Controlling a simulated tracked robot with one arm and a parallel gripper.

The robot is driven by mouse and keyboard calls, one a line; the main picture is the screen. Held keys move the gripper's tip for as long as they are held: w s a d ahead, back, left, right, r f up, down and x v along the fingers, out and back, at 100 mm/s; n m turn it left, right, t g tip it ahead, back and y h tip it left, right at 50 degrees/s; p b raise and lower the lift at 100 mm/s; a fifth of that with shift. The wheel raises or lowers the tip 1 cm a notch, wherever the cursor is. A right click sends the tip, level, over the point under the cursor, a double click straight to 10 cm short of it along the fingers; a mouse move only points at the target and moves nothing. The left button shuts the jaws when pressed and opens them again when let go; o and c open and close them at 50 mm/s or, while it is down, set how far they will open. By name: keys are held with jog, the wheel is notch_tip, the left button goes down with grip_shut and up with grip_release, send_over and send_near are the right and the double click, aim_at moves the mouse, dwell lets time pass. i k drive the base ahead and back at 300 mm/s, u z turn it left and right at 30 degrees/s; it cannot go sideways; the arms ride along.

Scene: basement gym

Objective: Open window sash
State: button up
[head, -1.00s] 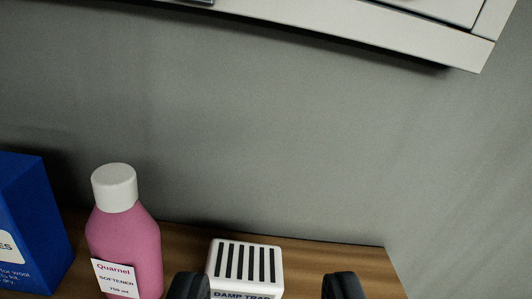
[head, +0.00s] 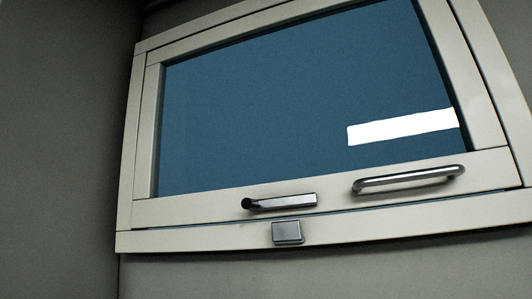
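The window sash (head: 220,210) is a cream frame around a dark blue pane (head: 290,110), set in a cream outer frame (head: 190,240). It looks shut or nearly so; a thin blue line shows along part of its lower edge. On its bottom rail are a dark lever handle (head: 280,203), lying about level with the rail, and a metal bar pull handle (head: 408,180) to its right. A small grey metal block (head: 288,233) sits on the outer frame below the lever. My gripper is not in view, and nothing touches the window.
Plain grey wall (head: 60,150) lies left of the window and below it. A bright white reflection (head: 402,127) shows on the pane. No obstacle shows in front of the window.

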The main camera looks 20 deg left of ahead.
aim_at(488, 165)
jog(key=k, duration=0.4)
jog(key=z, duration=1.15)
jog(key=k, duration=0.7)
jog(key=u, duration=1.2)
jog(key=i, duration=1)
jog(key=z, duration=0.05)
